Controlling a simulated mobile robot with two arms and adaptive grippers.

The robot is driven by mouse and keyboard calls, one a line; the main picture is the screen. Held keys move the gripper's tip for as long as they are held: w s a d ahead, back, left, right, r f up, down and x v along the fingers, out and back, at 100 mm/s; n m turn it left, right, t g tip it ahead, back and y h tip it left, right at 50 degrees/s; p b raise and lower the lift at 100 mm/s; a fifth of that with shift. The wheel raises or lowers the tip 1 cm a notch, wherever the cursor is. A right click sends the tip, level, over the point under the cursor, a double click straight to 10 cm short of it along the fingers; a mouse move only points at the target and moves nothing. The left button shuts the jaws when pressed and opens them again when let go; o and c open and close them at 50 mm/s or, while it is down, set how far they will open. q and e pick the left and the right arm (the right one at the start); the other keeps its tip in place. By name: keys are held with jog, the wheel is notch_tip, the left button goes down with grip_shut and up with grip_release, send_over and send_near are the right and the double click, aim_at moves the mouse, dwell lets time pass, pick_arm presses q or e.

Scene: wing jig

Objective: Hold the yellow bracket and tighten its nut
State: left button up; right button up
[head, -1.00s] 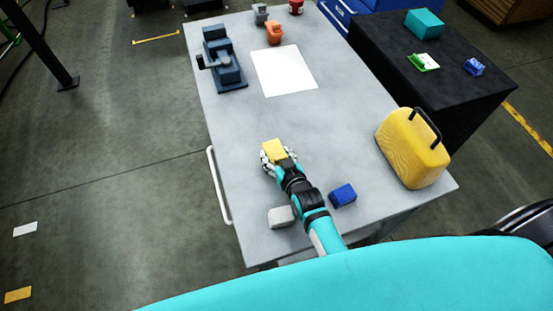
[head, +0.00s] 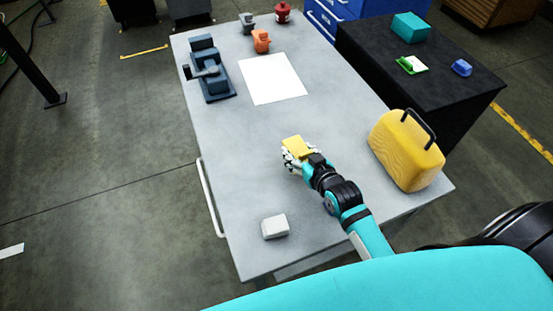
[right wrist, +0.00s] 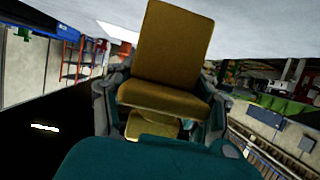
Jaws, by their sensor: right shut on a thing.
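The yellow bracket (head: 297,145) is a small L-shaped block held over the middle of the grey table. My right gripper (head: 290,154) is shut on it. In the right wrist view, the bracket (right wrist: 172,48) fills the centre, with its tall plate rising and a ledge toward the camera between the fingers (right wrist: 162,106). I cannot see a nut on it. A dark blue vise (head: 210,72) stands at the table's far left. My left gripper is not in view.
A white sheet (head: 273,78) lies beyond my gripper on the table (head: 240,175). A pale block (head: 274,226) sits near the front edge, a yellow case (head: 408,152) at the right. Orange (head: 261,41), grey (head: 247,22) and red (head: 282,13) items stand at the back.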

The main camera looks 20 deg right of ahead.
jog(key=s+d+b, duration=0.2)
jog(key=d, duration=0.5)
jog(key=a+r, duration=0.9)
jog(key=shift+r, duration=0.1)
notch_tip(320, 180, up, 8)
jog(key=s+a+m+h, duration=0.1)
jog(key=s+a, duration=0.1)
jog(key=s, duration=0.1)
jog(key=s+a+f+n+g+y, duration=0.1)
jog(key=a+n+y, duration=0.3)
jog(key=a, duration=0.3)
jog(key=a+f+n+g+y, duration=0.1)
jog(key=a+n+g+y, duration=0.1)
jog(key=a+n+y, duration=0.2)
jog(key=a+y, duration=0.1)
jog(key=a, duration=0.2)
jog(key=shift+s+a, duration=0.2)
jog(key=shift+s, duration=0.2)
